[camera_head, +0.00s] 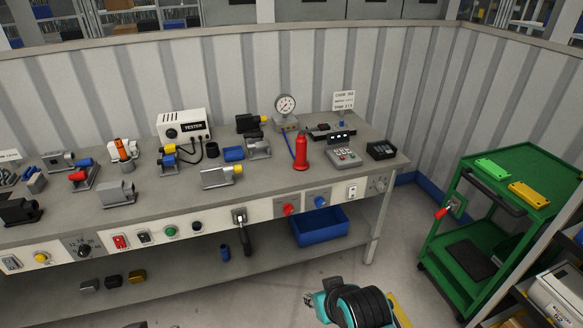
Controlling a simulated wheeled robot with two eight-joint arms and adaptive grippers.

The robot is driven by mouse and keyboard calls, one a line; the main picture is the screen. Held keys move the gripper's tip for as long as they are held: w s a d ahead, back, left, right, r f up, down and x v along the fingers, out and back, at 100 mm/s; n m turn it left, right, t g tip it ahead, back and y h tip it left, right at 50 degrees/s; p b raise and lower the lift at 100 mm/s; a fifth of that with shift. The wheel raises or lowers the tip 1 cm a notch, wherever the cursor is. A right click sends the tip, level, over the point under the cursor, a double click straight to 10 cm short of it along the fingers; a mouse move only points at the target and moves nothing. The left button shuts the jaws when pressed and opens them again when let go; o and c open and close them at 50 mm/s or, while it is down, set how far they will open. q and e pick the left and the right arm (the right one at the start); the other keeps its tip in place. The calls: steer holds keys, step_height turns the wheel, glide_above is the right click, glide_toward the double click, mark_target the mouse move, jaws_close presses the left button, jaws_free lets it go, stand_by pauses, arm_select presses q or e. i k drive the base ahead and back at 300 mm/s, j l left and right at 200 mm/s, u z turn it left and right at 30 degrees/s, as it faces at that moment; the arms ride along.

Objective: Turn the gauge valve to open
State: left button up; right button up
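A round white dial gauge (285,106) stands on a grey block base (285,125) at the back of the workbench. A blue hose runs from near the base toward a red bottle-shaped tool (301,153). A valve handle at the gauge is too small to make out. A red knob (289,209) and a blue knob (320,202) sit on the bench's front panel. My teal and black arm shows at the bottom centre, with what looks like its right gripper (308,299) small at its left side, away from the bench. Its finger state is unclear. My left gripper is not in view.
The grey bench (120,222) holds a tester box (183,125), several motors and a button box (344,157). A blue bin (320,227) is under it. A green cart (530,165) with a red-handled fitting (442,212) stands right. Floor between them is clear.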

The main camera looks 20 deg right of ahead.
mark_target(319, 202)
steer(key=i+l, duration=0.1)
steer(key=l, duration=0.55)
steer(key=i+l, duration=0.1)
steer(key=l, duration=1.25)
steer(key=i+u, duration=0.05)
steer(key=i, duration=0.05)
